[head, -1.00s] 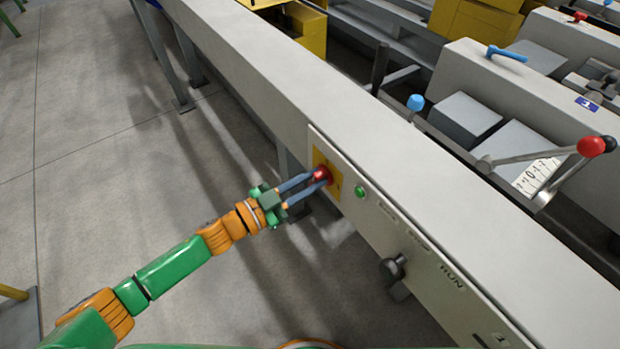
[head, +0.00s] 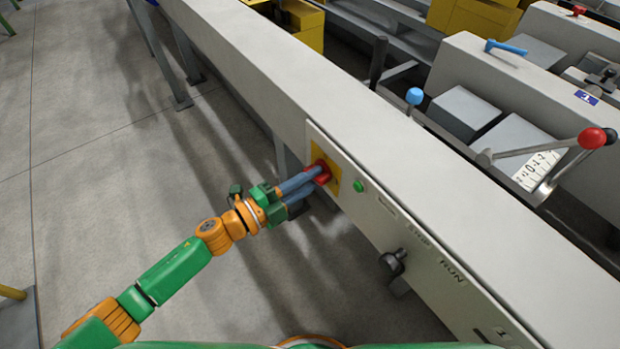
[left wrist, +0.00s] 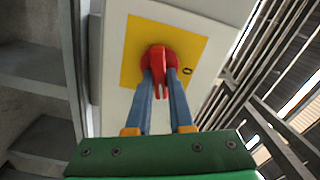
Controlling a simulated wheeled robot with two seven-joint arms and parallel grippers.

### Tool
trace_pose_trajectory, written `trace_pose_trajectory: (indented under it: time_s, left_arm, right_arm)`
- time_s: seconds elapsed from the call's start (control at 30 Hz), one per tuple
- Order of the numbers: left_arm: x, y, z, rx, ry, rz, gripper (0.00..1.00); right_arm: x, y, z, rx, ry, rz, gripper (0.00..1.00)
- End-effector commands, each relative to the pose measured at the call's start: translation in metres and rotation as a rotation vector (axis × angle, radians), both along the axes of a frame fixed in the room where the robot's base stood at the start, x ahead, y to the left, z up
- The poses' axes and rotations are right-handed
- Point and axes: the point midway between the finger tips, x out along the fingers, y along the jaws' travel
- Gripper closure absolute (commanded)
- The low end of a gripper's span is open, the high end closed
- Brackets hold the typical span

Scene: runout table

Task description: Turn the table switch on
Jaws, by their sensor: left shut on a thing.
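The table switch is a red knob (head: 321,172) on a yellow plate (head: 335,184) on the side panel of the long grey table. My left gripper (head: 318,174) reaches it from the left and is shut on its handle. In the left wrist view the red knob (left wrist: 157,58) stands in front of the yellow plate (left wrist: 190,45), its grip between the two blue-grey fingers (left wrist: 160,82). The grip points down toward the gripper in that view. A "0" mark shows on the plate at the knob's right. My right gripper is not in view.
A green button (head: 360,186) sits right of the yellow plate. A black knob (head: 393,263) is further along the panel near the word RUN. Levers with red (head: 592,138) and blue (head: 414,96) balls stand behind the table.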

Motion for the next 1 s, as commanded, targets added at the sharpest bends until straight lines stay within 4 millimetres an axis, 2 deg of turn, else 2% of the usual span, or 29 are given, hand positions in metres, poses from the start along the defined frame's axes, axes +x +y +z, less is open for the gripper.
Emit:
trace_pose_trajectory:
  time_s: [0.5,1.0]
  left_arm:
    - [-0.0004,-0.0005,-0.0026,0.183,-0.254,0.0,1.0]
    - [-0.0005,-0.0006,-0.0025,0.218,-0.302,0.0,1.0]
  right_arm:
    - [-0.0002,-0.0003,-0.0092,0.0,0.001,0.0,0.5]
    - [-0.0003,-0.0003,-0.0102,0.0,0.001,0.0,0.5]
